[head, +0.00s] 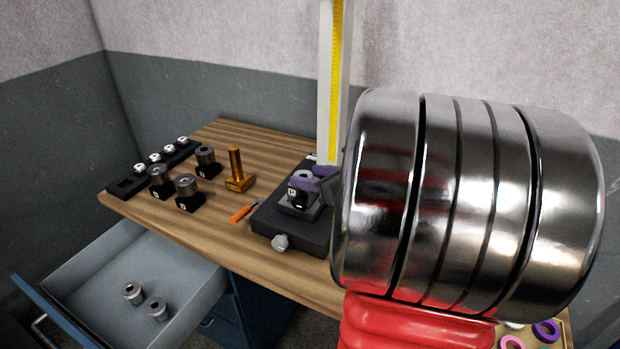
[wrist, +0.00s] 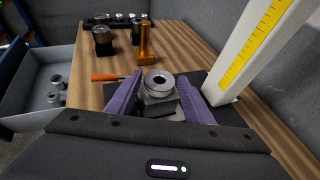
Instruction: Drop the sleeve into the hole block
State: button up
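A grey metal sleeve (wrist: 158,78) with a round hole in its top shows in the wrist view, upright at a small dark labelled block (head: 298,194). How deep it sits in that block I cannot tell. In the head view the sleeve (head: 303,175) is partly hidden by a purple finger. My gripper (wrist: 159,84) has its two purple fingers spread on either side of the sleeve, with a visible gap at each side. I cannot tell for sure which block is the hole block.
A black base plate (head: 265,222) with a knob carries the block, beside a tall white column (head: 329,100) with a yellow scale. Left are an orange-handled tool (head: 241,214), a brass stand (head: 236,172) and several cylinders on black blocks (head: 186,190). An open drawer (head: 95,290) holds two sleeves.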

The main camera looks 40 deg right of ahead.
jog(key=shift+o, duration=1.3)
jog(key=shift+f, duration=0.1)
jog(key=shift+s, duration=0.1)
jog(key=v, duration=1.3)
jog(key=shift+s+r, duration=0.25)
